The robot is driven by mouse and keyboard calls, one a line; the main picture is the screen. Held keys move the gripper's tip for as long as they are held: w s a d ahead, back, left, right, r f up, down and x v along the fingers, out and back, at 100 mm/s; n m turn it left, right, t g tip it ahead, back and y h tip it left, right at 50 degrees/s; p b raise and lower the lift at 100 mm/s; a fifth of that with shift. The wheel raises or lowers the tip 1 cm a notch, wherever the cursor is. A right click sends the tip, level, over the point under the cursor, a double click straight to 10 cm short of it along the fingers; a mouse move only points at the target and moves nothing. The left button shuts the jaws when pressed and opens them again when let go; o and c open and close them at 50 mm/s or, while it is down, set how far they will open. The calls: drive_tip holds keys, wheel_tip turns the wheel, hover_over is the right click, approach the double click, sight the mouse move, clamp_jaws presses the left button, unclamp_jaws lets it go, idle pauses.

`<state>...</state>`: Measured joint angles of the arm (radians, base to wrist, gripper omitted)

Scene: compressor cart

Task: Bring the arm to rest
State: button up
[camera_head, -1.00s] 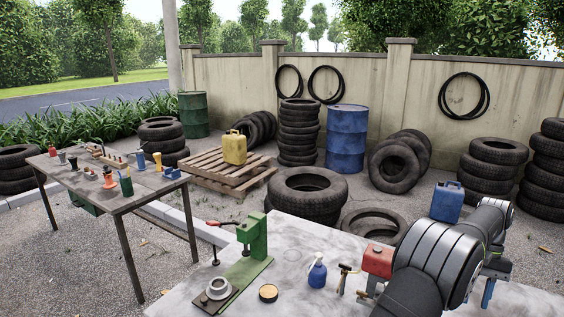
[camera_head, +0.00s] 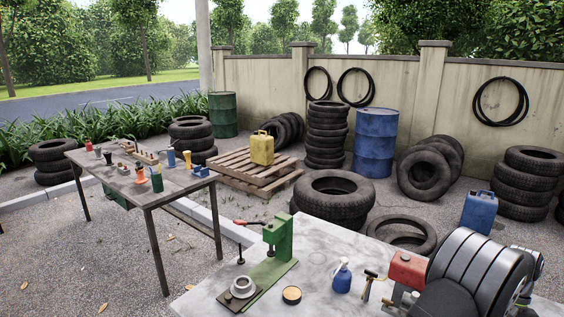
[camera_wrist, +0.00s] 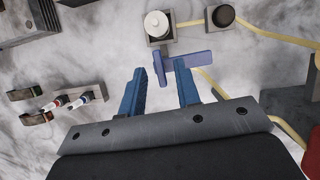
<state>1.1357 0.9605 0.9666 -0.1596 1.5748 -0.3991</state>
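My arm (camera_head: 472,275) reaches over the right end of the marble-topped bench (camera_head: 325,262), cut off by the bottom of the head view. In the wrist view my gripper (camera_wrist: 160,78) has its two blue fingers spread well apart. A violet-blue T-shaped piece (camera_wrist: 192,61) lies just beyond the fingertips, its crossbar end showing between them. I see no grip on it, but cannot tell whether a finger touches it. In the head view the fingers are mostly hidden behind the arm.
A red box (camera_head: 408,268), a blue spray bottle (camera_head: 342,276), a round tin (camera_head: 291,295) and a green press (camera_head: 279,240) stand left of my arm. The wrist view shows a white round knob (camera_wrist: 157,24), a black knob (camera_wrist: 223,15), yellow hose (camera_wrist: 272,38) and small fittings (camera_wrist: 68,101).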

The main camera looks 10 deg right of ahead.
drive_tip(key=shift+w+d+r, duration=0.15)
drive_tip(key=shift+d+r, duration=0.05)
drive_tip(key=shift+r, duration=0.3)
drive_tip(key=v, duration=1.1)
drive_tip(key=x, duration=1.2)
drive_tip(key=shift+a+f, duration=0.2)
drive_tip(key=shift+r+n, duration=0.15)
drive_tip(key=shift+n, duration=0.35)
drive_tip(key=n+h, duration=0.1)
drive_tip(key=n, duration=0.1)
drive_tip(key=n+h, duration=0.1)
drive_tip(key=n, duration=0.2)
drive_tip(key=n+g+h, duration=0.1)
drive_tip(key=n, duration=0.2)
drive_tip(key=shift+w+a, duration=0.15)
drive_tip(key=shift+a, duration=0.15)
